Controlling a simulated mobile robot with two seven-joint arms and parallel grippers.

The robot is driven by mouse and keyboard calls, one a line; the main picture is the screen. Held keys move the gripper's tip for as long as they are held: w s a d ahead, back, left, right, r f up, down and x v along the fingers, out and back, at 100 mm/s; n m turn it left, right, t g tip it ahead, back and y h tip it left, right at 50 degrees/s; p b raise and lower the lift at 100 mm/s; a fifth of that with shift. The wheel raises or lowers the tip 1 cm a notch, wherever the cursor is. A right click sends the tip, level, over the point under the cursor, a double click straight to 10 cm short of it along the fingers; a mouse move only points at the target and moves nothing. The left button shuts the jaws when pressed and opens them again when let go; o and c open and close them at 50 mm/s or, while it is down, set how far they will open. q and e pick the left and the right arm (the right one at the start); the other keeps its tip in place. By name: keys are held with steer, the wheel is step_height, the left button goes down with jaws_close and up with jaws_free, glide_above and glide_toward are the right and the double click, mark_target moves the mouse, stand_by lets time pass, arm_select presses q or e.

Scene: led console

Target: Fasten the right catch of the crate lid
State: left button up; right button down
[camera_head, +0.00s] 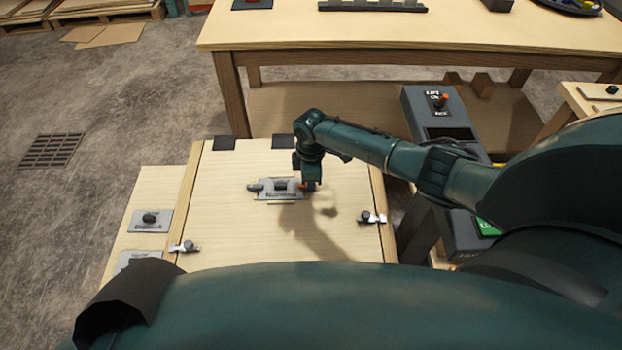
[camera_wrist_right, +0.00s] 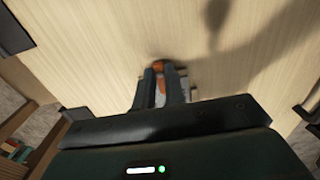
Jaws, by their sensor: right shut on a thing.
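The pale wooden crate lid (camera_head: 225,225) lies flat between its side rails. The right catch (camera_head: 372,217), a small metal piece with a dark knob, sits at the lid's right edge; I cannot tell whether it is fastened. A similar left catch (camera_head: 186,246) sits at the left edge. My right gripper (camera_head: 309,185) is over the lid's middle, up and left of the right catch and apart from it. It is shut on the orange-tipped end (camera_head: 301,185) of a labelled grey fitting (camera_head: 275,194). That orange end (camera_wrist_right: 181,68) also shows between the fingers (camera_wrist_right: 165,85) in the right wrist view. My left gripper is out of view.
Dark hinge-like pieces (camera_head: 283,141) line the lid's far edge. Labelled plates with knobs (camera_head: 150,220) lie on a board at left. A grey switch console (camera_head: 425,105) stands at right. A long wooden table (camera_head: 400,35) stands behind. My arm crosses above the lid's right side.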

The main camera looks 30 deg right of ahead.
stand_by(0.4)
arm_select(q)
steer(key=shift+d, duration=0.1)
arm_select(e)
steer(key=c, duration=1.5)
jaws_free()
steer(key=shift+o, duration=0.2)
steer(key=shift+r, duration=0.15)
steer(key=shift+r, duration=0.4)
arm_select(q)
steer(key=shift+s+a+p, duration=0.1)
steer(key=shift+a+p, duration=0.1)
steer(key=shift+p, duration=0.25)
arm_select(e)
step_height(320, 180, up, 12)
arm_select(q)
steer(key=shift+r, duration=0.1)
arm_select(e)
steer(key=shift+r, duration=0.1)
